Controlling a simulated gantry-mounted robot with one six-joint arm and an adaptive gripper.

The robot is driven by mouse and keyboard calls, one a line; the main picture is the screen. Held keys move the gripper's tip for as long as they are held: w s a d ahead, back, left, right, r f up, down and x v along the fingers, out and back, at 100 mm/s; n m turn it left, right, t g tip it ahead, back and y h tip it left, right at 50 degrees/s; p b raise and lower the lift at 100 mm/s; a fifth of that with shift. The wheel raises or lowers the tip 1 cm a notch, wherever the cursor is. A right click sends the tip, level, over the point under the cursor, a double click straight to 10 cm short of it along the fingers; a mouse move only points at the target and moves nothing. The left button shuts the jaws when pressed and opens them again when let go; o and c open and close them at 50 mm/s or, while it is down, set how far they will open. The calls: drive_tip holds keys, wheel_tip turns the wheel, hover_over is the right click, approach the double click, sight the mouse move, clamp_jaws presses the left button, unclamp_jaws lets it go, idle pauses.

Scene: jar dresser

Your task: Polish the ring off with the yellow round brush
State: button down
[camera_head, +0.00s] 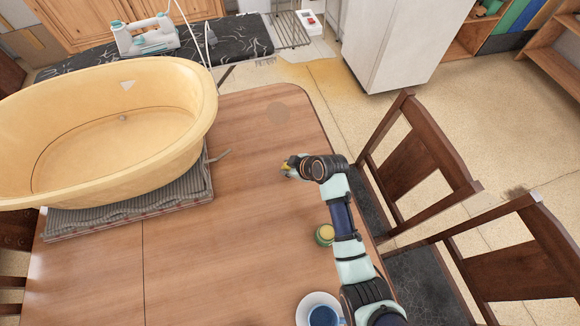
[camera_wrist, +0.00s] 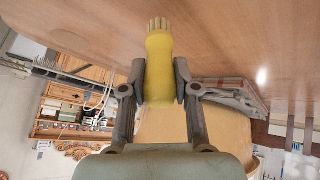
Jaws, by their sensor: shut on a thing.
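The yellow round brush (camera_wrist: 160,58) is in my gripper (camera_wrist: 159,82), with its pale bristle end (camera_wrist: 160,23) pointing away from the jaws in the wrist view. In the head view, my gripper (camera_head: 291,167) is over the right part of the wooden table, with only a little yellow showing at its tip. A faint, darker round mark (camera_head: 278,112), which looks like the ring, is on the tabletop beyond my gripper. The brush appears apart from this mark. I cannot tell whether the bristles touch the table.
A large yellow basin (camera_head: 190,135) stands on a grey folded cloth (camera_head: 130,208) at the left. A green jar with a yellow top (camera_head: 325,234) and a saucer (camera_head: 303,307) with a blue cup (camera_head: 323,317) stand near my arm. Chairs line the right edge. The table's middle is clear.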

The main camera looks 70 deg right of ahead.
drive_tip(key=shift+s+d+r+p, duration=0.15)
drive_tip(key=shift+r+p, duration=0.2)
drive_tip(key=shift+r, duration=0.3)
drive_tip(key=shift+r+p, duration=2.15)
drive_tip(key=shift+r, duration=0.05)
